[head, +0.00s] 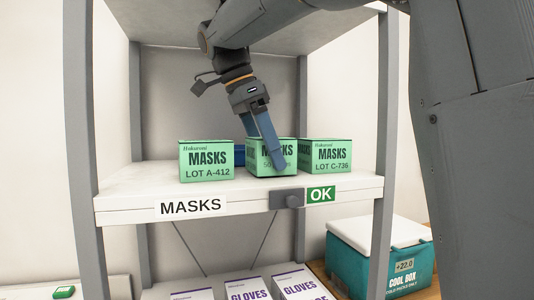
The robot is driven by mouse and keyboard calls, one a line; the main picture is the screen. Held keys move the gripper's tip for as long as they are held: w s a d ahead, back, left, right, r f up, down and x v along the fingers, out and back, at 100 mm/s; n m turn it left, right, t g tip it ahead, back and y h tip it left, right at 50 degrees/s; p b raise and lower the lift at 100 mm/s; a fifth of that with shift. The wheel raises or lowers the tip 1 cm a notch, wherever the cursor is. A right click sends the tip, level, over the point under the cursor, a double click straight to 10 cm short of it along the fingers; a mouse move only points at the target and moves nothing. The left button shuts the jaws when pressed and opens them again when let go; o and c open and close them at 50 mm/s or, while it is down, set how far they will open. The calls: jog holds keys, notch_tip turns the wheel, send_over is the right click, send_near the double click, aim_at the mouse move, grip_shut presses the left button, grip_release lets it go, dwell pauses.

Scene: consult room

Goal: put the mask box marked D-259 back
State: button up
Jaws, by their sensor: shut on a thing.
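My gripper (273,152) reaches down from above onto the middle green mask box (256,168) on the shelf and is shut on it.
The shelf (140,185) has a MASKS label (191,207) and a green OK tag (321,194) on its front edge. Grey posts frame the shelf. Glove boxes (247,290) stand below, with a cool box (380,255) at lower right.

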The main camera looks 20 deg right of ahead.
jog(key=shift+f, duration=0.15)
jog(key=o, duration=1.2)
jog(key=shift+r, duration=0.25)
jog(key=a+b, duration=0.1)
jog(key=a, duration=0.3)
jog(key=a+b, duration=0.1)
jog(key=a, duration=0.3)
jog(key=a+b, duration=0.1)
jog(key=a, duration=0.3)
jog(key=shift+a+r, duration=0.25)
jog(key=shift+r, duration=0.15)
